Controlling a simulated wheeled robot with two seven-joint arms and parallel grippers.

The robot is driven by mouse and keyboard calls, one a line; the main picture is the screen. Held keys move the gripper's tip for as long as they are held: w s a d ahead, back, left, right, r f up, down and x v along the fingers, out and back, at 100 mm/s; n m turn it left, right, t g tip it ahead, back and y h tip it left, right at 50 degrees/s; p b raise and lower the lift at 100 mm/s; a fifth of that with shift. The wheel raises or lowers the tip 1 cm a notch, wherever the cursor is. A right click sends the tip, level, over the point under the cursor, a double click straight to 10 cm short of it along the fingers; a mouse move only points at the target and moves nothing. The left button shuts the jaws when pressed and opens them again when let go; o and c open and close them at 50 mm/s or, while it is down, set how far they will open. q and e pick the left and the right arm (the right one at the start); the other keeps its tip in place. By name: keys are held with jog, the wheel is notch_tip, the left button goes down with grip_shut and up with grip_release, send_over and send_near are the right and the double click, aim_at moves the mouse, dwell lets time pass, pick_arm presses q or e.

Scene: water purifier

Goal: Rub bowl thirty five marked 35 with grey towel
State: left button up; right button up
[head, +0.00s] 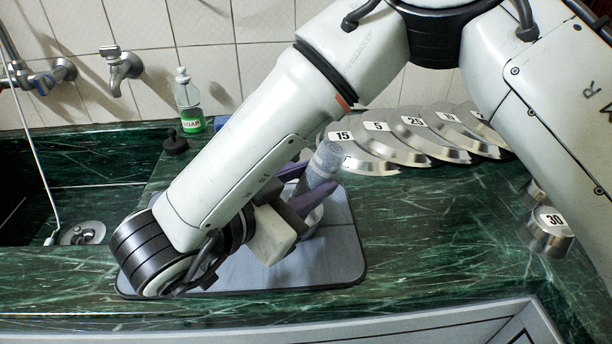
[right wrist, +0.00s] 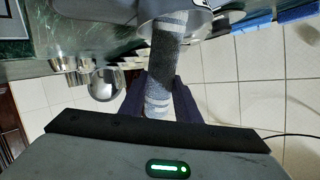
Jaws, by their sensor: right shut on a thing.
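My right gripper (head: 300,190) is shut on a rolled grey towel (head: 322,167), its purple fingers on either side of it. The towel also shows between the fingers in the right wrist view (right wrist: 165,60). My left gripper is not in view.
Lids marked 15, 5 and 25 (head: 410,128) lean in a row at the back. A bowl marked 30 (head: 548,232) stands at right. A soap bottle (head: 188,100) and the sink (head: 82,232) are at left. The green counter (head: 430,230) is clear right of the mat.

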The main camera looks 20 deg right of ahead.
jog(key=shift+s+d, duration=0.15)
jog(key=shift+d, duration=0.5)
jog(key=shift+w+d, duration=0.35)
jog(key=shift+w, duration=0.15)
jog(key=shift+w+a, duration=0.1)
jog(key=shift+w, duration=0.3)
jog(key=shift+w+a+b, duration=0.3)
jog(key=shift+a+b, duration=0.05)
jog(key=shift+a, duration=0.05)
jog(key=shift+s+a, duration=0.1)
jog(key=shift+a, duration=0.4)
jog(key=shift+s+a, duration=0.2)
jog(key=shift+s, duration=0.6)
jog(key=shift+s+d, duration=0.25)
jog(key=shift+d, duration=0.65)
jog(key=shift+w+d, duration=0.25)
jog(key=shift+w, duration=0.15)
jog(key=shift+w+a, duration=0.2)
jog(key=shift+a, duration=0.4)
